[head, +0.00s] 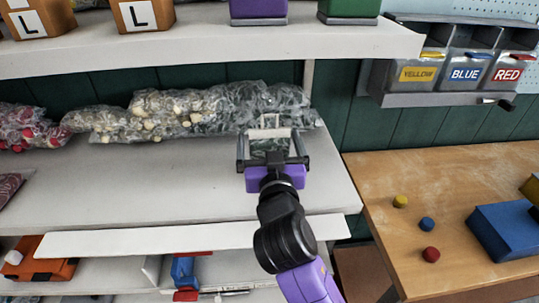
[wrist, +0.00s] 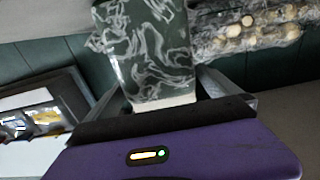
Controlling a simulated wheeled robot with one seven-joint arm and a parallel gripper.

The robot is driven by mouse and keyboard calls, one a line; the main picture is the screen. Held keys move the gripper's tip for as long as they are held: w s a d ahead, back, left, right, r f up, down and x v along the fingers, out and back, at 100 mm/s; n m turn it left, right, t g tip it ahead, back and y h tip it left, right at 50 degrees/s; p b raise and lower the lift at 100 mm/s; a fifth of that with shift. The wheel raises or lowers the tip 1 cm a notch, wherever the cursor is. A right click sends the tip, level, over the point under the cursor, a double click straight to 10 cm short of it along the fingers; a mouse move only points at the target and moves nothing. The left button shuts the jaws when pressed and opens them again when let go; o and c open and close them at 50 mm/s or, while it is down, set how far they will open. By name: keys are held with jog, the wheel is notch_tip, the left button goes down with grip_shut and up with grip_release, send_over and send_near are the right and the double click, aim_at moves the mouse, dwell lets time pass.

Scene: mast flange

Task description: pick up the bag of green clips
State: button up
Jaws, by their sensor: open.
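A clear plastic bag with dark green showing through it, seemingly the bag of green clips (wrist: 150,45), stands between my gripper's fingers in the wrist view, with a pale strip along its near end. In the head view, part of it (head: 268,146) shows between the fingers at the right end of the middle shelf. Single clips cannot be made out. My gripper (head: 270,134) is open, with a finger on either side of the bag; it also shows in the wrist view (wrist: 157,88). Whether the fingers touch the bag is unclear.
Bags of cream pieces (head: 165,113) and red pieces (head: 18,130) lie along the back of the shelf (head: 150,190). An upper shelf (head: 200,45) hangs above. A wooden table (head: 470,170) stands right. The shelf's front is largely clear.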

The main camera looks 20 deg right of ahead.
jog(key=c, duration=1.4)
